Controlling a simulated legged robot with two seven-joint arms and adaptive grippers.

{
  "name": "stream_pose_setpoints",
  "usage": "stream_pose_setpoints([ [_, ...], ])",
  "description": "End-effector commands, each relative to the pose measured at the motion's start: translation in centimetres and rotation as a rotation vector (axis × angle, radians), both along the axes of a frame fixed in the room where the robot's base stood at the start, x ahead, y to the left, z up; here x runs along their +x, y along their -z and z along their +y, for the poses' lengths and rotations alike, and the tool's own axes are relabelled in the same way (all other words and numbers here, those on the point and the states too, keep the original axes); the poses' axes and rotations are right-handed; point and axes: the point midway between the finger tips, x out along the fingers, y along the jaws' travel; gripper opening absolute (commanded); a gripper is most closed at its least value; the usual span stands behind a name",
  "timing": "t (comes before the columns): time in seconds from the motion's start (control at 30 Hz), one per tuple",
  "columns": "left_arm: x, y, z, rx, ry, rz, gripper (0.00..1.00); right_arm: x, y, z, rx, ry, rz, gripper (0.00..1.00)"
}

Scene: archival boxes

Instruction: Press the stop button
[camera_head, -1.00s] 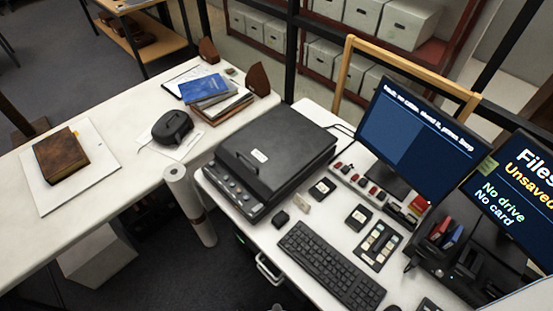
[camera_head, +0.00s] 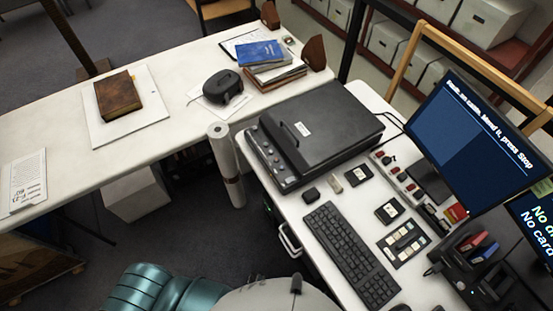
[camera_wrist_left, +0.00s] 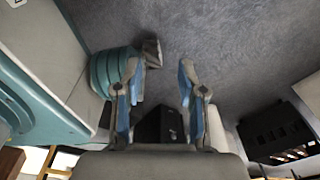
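I cannot make out which control is the stop button. In the head view a black flatbed scanner (camera_head: 325,120) stands on the white desk, with a row of small buttons (camera_head: 268,162) along its front-left edge. A black key panel (camera_head: 403,243) with pale keys lies right of the keyboard. Small black devices (camera_head: 389,211) lie near it. The monitor (camera_head: 480,145) shows text ending "press Stop". My left gripper (camera_wrist_left: 160,78) shows in the left wrist view, fingers apart and empty above the grey floor. Neither gripper shows in the head view.
A keyboard (camera_head: 350,255) lies at the desk's front. A strip with red switches (camera_head: 395,175) runs before the monitor. A paper roll (camera_head: 225,155) stands between the desk and the long white table (camera_head: 60,135), which holds an old brown book (camera_head: 118,95). Dark floor lies between.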

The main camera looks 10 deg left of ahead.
Motion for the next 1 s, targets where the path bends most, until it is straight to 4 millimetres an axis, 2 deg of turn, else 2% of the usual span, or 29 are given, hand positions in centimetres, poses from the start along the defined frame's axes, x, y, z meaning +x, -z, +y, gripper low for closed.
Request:
stream_pose_setpoints([
  [0.03,-0.1,0.0,-0.1,-0.001,0.000,0.001,0.33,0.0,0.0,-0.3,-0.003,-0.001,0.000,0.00],
  [0.17,-0.2,0.0,-0.4,-0.005,-0.001,0.002,0.00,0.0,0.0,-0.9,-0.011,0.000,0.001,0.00],
  [0.53,-0.4,0.0,-0.8,-0.010,0.002,0.004,0.00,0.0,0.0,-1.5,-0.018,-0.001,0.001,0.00],
  [1.0,-0.4,0.0,-0.5,-0.006,0.003,0.004,0.00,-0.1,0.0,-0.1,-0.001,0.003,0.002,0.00],
])
